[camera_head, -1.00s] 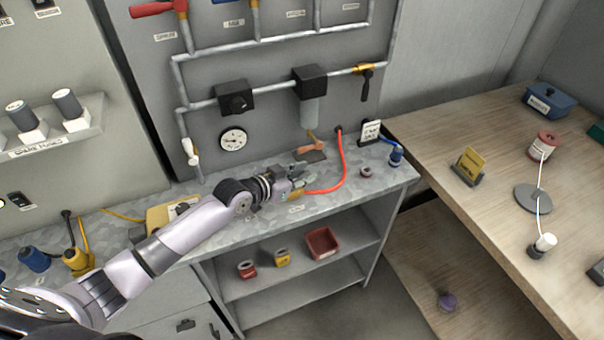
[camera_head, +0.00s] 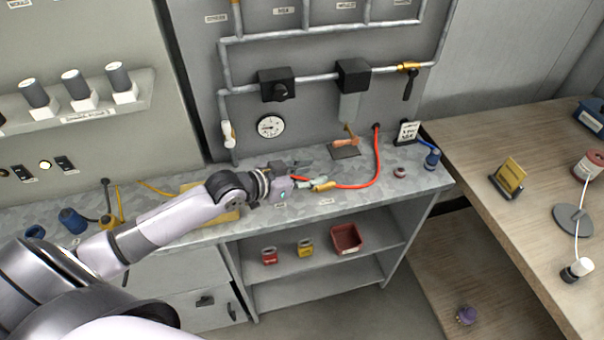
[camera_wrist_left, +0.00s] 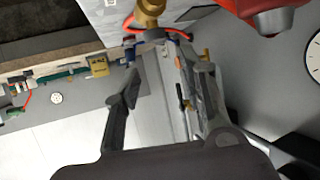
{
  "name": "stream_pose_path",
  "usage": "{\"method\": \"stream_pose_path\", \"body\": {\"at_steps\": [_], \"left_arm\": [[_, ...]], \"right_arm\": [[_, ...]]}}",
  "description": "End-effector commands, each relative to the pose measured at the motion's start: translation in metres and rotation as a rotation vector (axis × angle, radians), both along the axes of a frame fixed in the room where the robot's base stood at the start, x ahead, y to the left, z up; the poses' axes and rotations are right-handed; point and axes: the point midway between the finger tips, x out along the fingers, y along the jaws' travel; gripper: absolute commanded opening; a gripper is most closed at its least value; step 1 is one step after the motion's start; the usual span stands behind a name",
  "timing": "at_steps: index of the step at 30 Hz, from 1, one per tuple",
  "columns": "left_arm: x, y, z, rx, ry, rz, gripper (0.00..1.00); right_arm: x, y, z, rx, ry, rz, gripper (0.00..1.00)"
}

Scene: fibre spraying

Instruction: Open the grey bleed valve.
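A pale grey-white lever valve (camera_head: 227,133) sits low on the vertical pipe at the left of the wall panel. I cannot tell for sure that it is the bleed valve. My left gripper (camera_head: 308,174) is low over the metal bench, to the right of that valve and close to the brass end (camera_head: 323,186) of a red hose. Its fingers look spread, with nothing seen between them. In the left wrist view the gripper (camera_wrist_left: 160,85) also looks open, and a brass fitting (camera_wrist_left: 150,12) shows beyond it. My right gripper is out of view.
A round gauge (camera_head: 270,126) and a black regulator (camera_head: 276,85) are above the bench (camera_head: 265,215). A brass valve with a black lever (camera_head: 408,68) is at the right. The red hose (camera_head: 377,160) curves over the bench. A wooden table (camera_head: 480,140) stands at the right.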

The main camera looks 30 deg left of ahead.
Motion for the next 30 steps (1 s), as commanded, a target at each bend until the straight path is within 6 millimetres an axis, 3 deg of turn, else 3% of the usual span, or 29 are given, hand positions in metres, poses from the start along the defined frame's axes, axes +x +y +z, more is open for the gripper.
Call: {"method": "stream_pose_path", "body": {"at_steps": [7,17,19,23,30], "left_arm": [[-0.021,0.011,0.009,-0.001,0.0,0.0,0.38],[-0.023,0.012,0.011,-0.001,0.0,0.0,0.38],[-0.024,0.011,0.01,-0.001,0.003,0.0,0.34],[-0.038,-0.003,-0.005,0.015,0.05,-0.007,0.25],[-0.088,-0.035,-0.046,0.091,0.23,0.013,0.09]], "right_arm": [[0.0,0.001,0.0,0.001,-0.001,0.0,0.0],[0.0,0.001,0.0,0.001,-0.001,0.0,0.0],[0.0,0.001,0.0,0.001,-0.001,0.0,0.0],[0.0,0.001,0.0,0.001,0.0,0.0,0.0],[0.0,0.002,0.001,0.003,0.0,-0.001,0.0]]}}
